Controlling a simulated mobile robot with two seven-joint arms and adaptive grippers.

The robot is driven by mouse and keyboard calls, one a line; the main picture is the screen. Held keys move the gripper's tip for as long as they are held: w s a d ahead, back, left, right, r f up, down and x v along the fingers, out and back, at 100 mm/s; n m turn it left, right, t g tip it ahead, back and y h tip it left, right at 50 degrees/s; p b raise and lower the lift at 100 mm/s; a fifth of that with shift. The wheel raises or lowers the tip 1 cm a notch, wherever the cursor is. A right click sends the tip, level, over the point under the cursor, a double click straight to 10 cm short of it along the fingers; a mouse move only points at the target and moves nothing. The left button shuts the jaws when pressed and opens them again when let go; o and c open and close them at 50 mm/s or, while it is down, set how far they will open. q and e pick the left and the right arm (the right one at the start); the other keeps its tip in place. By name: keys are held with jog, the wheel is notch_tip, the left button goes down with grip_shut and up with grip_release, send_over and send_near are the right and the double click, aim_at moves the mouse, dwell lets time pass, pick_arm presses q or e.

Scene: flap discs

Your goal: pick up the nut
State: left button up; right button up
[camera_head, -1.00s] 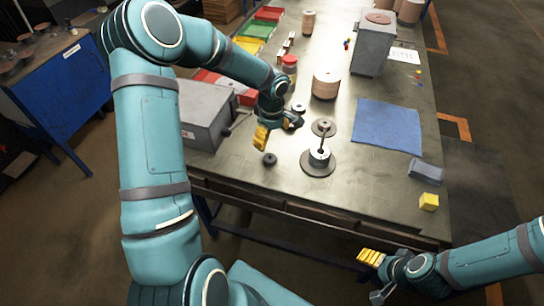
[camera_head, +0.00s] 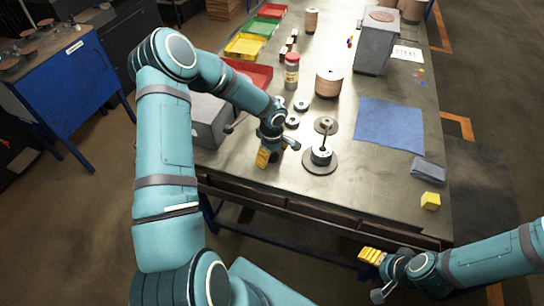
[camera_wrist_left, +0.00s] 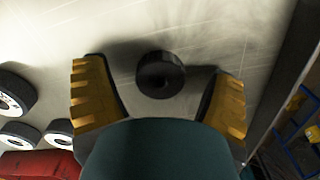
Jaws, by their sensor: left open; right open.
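The nut is a dark, round piece with a hole in its middle. In the left wrist view the nut (camera_wrist_left: 160,75) lies on the bench between the two yellow fingers, apart from both. My left gripper (camera_wrist_left: 160,98) is open around it and empty. In the head view my left gripper (camera_head: 277,154) is low over the bench near its front edge and hides the nut. My right gripper (camera_head: 374,274) is open and empty, off the front right of the bench.
A spindle on a round base (camera_head: 320,160) stands just right of my left gripper. Small ring-shaped pieces (camera_head: 292,121) lie behind it. A grey box (camera_head: 208,120) is to the left.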

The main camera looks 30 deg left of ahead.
pick_arm(q)
jog(key=c, duration=1.3)
jog(key=shift+r, duration=0.15)
